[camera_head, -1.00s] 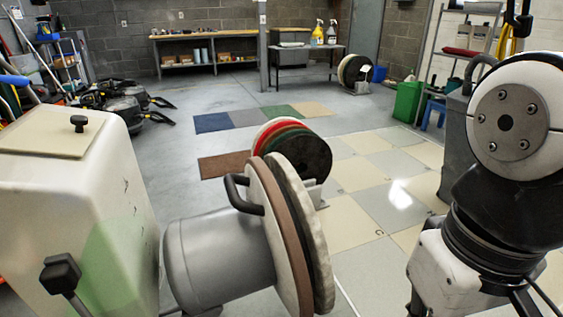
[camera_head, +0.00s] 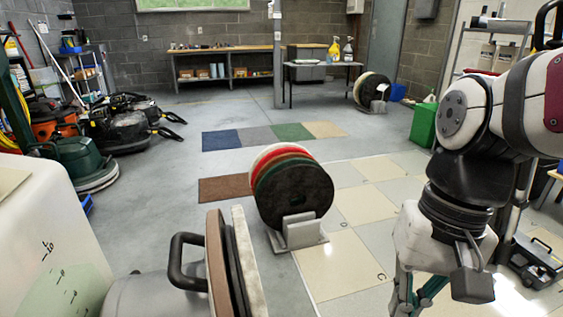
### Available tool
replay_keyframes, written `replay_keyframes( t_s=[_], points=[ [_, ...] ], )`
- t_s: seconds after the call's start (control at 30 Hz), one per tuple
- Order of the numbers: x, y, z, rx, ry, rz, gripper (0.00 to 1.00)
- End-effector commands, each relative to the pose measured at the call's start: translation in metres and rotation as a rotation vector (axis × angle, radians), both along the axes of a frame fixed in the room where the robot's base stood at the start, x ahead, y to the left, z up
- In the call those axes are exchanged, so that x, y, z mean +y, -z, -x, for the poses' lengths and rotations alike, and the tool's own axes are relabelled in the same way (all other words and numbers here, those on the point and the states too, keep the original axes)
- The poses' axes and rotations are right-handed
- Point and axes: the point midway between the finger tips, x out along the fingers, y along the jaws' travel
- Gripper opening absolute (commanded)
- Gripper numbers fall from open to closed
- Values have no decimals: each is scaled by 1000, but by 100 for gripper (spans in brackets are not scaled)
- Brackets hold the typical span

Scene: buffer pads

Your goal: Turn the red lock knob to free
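I cannot make out a red lock knob in this view. A large machine fills the lower left. It has a cream body (camera_head: 45,235), a grey drum (camera_head: 150,297), a black loop handle (camera_head: 185,262) and upright round pads, one brown (camera_head: 215,265) and one pale (camera_head: 248,270), at its right end. My arm (camera_head: 465,160) stands at the right, bent, with one link running out of the right edge.
A rack of round pads (camera_head: 295,195) stands on the floor mid-view. Floor machines (camera_head: 115,122) line the left wall. A workbench (camera_head: 220,50), a grey table (camera_head: 320,66) and a green bin (camera_head: 424,124) are farther back. The grey floor between them is mostly clear.

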Motion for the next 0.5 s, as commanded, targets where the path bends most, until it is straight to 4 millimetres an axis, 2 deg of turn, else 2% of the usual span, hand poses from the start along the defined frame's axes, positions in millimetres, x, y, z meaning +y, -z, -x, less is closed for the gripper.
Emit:
replay_keyframes(
  t_s=[0.27, 0.5],
  points=[
    [22, 9, -59, 90, 136, -80, 0],
    [46, 37, -118, 196, 313, -175, 0]
  ],
)
